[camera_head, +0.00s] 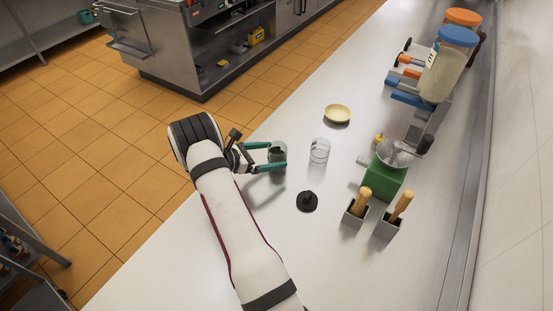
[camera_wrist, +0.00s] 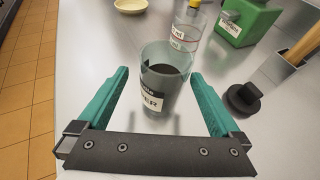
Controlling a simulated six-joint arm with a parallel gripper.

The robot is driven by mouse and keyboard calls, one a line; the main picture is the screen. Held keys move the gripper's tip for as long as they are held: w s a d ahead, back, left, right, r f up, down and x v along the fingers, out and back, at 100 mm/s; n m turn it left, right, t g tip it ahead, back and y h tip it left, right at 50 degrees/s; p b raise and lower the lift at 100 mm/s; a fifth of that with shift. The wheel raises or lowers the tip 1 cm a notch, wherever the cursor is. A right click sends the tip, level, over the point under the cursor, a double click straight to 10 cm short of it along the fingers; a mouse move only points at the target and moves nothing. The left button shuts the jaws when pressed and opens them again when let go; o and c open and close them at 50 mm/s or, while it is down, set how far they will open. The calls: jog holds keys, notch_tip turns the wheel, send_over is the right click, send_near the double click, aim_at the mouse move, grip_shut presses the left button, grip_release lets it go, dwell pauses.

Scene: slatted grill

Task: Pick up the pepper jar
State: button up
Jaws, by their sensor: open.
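The pepper jar (camera_wrist: 163,82) is a clear cylinder with dark contents and a label whose visible letters end in "PER". It stands upright on the white counter, between the two teal fingers of my gripper (camera_wrist: 160,100) in the wrist view. The fingers are open, with a gap on each side of the jar. In the head view the jar (camera_head: 277,152) sits between the fingertips of my gripper (camera_head: 276,157), near the counter's left edge.
A clear jar (camera_head: 319,151) stands just right of the pepper jar. A black knobbed lid (camera_head: 307,201) lies nearby. A yellow bowl (camera_head: 338,113) is farther back. A green container (camera_head: 383,178) and two metal holders with wooden-handled tools (camera_head: 356,212) stand at right. Bare counter (camera_head: 330,260) lies in front.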

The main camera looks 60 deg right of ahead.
jog(key=x, duration=0.5)
jog(key=shift+s+d+f, duration=0.15)
jog(key=shift+s+f, duration=0.15)
jog(key=shift+f, duration=0.1)
grip_shut()
